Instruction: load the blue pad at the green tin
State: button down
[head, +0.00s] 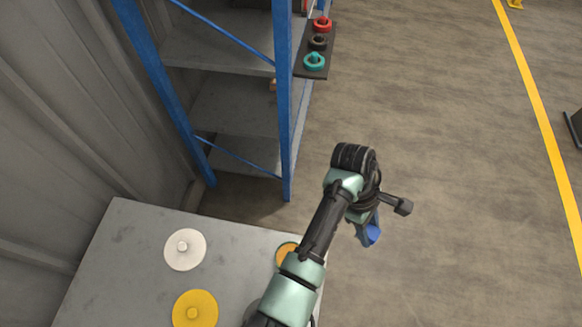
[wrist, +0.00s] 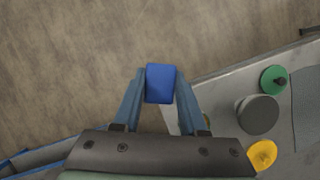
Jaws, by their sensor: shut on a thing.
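The blue pad (wrist: 160,84) is a small blue block held between the two fingertips of my gripper (wrist: 160,90). In the head view the pad (head: 373,236) hangs at the tip of my gripper (head: 368,228), over open floor just right of the grey table. A green round thing with a dark knob (wrist: 273,79) is on the table at the right of the wrist view, apart from my gripper; I cannot tell whether it is the green tin. In the head view my arm covers that part of the table.
The grey table (head: 120,240) bears a white disc (head: 185,249), a yellow disc (head: 195,309) and a partly hidden orange one (head: 286,254). A grey round thing (wrist: 257,114) shows beside the green one. A blue-framed shelf (head: 285,120) stands behind, with red, dark and teal (head: 314,62) rings.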

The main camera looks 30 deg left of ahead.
jog(key=s+a+f+n+t+y+p, duration=0.1)
jog(key=s+a+f+n+t, duration=0.15)
jog(key=s+a+n, duration=0.35)
jog(key=s+a+f+n+t+y+p, duration=0.1)
jog(key=s+a+f+n+t, duration=0.2)
jog(key=a+n, duration=0.55)
jog(key=shift+m+g, duration=0.25)
jog(key=shift+g, duration=0.2)
notch_tip(320, 180, down, 7)
jog(key=b, duration=0.6)
jog(key=shift+s+f+b, duration=0.1)
jog(key=shift+b, duration=0.2)
jog(key=shift+f, duration=0.5)
jog(key=shift+s+f, duration=0.1)
dwell(1.1)
notch_tip(320, 180, up, 7)
jog(key=p, duration=0.8)
